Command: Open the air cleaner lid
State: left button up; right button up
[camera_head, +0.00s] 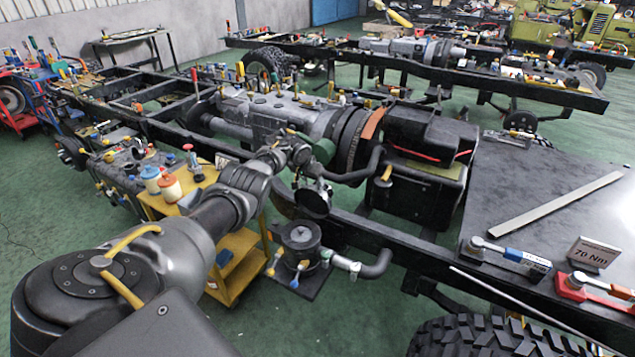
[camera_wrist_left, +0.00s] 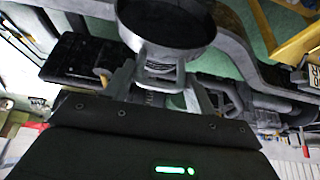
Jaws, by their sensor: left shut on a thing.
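The air cleaner (camera_head: 301,240) is a dark round canister on a small black plate beside the chassis rail, with a hose at its right. Its round black lid (camera_head: 313,203) stands steeply tilted above the canister, which shows uncovered below it. The lid also shows in the left wrist view (camera_wrist_left: 165,22), at the top middle. My left gripper (camera_head: 304,172) is just above the lid, shut on a handle-like part at its edge; its fingers (camera_wrist_left: 160,82) show below the lid in the wrist view. Whether the lid touches the canister is hard to tell. My right gripper is not in view.
A black chassis rail (camera_head: 402,248) runs behind and right of the canister. A yellow cart (camera_head: 236,262) with bottles stands at its left. A dark table (camera_head: 556,190) with torque wrenches is at the right. Green floor is free in front.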

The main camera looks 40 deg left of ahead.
pick_arm(q)
jog(key=shift+w+r, duration=0.15)
jog(key=o, duration=1.2)
jog(key=shift+s+r+p, duration=0.3)
jog(key=shift+r+p, duration=0.25)
jog(key=shift+p, duration=0.1)
jog(key=shift+p+v, duration=1.4)
jog(key=shift+v, duration=3.35)
